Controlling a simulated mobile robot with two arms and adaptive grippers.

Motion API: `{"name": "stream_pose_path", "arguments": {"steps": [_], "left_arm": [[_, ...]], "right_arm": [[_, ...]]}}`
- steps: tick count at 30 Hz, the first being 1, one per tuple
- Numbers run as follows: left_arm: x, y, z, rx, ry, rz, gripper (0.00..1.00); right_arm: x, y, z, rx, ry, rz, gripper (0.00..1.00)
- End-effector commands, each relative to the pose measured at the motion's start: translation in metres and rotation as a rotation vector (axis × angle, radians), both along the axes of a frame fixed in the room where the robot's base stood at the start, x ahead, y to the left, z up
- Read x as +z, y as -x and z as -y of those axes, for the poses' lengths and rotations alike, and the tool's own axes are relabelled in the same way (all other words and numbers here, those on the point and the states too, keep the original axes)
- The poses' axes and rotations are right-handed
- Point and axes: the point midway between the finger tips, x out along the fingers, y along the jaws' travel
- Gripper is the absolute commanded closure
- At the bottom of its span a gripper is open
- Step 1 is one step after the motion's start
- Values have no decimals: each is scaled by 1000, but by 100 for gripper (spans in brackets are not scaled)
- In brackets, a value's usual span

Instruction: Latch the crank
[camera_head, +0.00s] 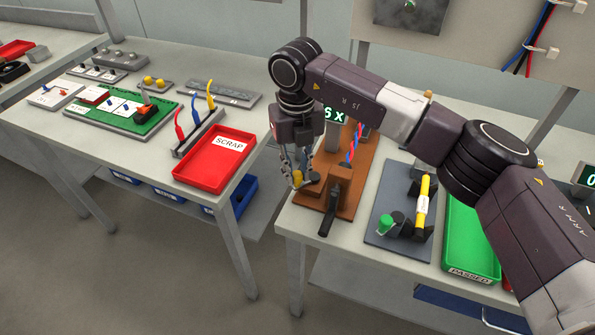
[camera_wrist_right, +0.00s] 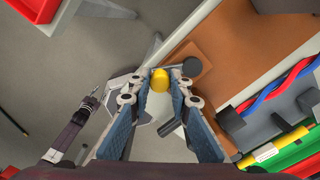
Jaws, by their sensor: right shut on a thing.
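The crank shows at the near left corner of a brown fixture board (camera_head: 349,190). It has a dark round hub (camera_wrist_right: 192,66), a thin grey arm and a yellow knob (camera_head: 297,179). My right gripper (camera_head: 296,174) points down over the knob. In the wrist view the yellow knob (camera_wrist_right: 160,80) sits between the fingertips of my right gripper (camera_wrist_right: 161,82), which is shut on it. Dark blocks beside the hub partly hide the crank in the head view. A slim arm of mine, apparently the left, shows at the left of the wrist view; its fingers are too small to read.
A dark handle (camera_head: 327,221) juts over the board's front edge. Red and blue cables (camera_head: 352,148) stand behind it. To the right are a grey plate (camera_head: 385,235) with a yellow cylinder and a green tray (camera_head: 470,238). A red scrap tray (camera_head: 214,160) sits on the left table, across a gap.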

Motion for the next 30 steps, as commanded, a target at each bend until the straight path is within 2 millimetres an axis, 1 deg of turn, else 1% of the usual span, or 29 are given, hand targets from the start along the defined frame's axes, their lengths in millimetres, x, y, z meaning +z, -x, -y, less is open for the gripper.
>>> {"name": "stream_pose_path", "arguments": {"steps": [1,7,8,12,13,20,23,26,29,30], "left_arm": [[0,0,0,0,0,0,67],[0,0,0,0,0,-1,67],[0,1,0,0,0,-1,67],[0,1,0,0,0,-1,67],[0,1,0,0,0,-1,67],[0,2,-1,1,-1,-3,67],[0,3,-1,1,-2,-4,67],[0,2,-1,1,-1,-3,67],[0,2,0,1,0,-2,67],[0,2,0,1,0,-2,67]], "right_arm": [[4,-2,-1,-2,-4,8,100],[4,-3,-1,-2,-5,9,100],[4,-3,-1,-2,-5,9,81],[3,-2,0,-2,-3,7,65],[3,-2,0,-1,-3,6,64],[2,-1,0,-1,-2,4,64],[6,-1,0,-1,-2,5,64],[18,-2,0,-1,-2,6,64],[37,-2,-1,-1,-3,7,64],[47,-2,-1,-1,-3,9,64]]}}
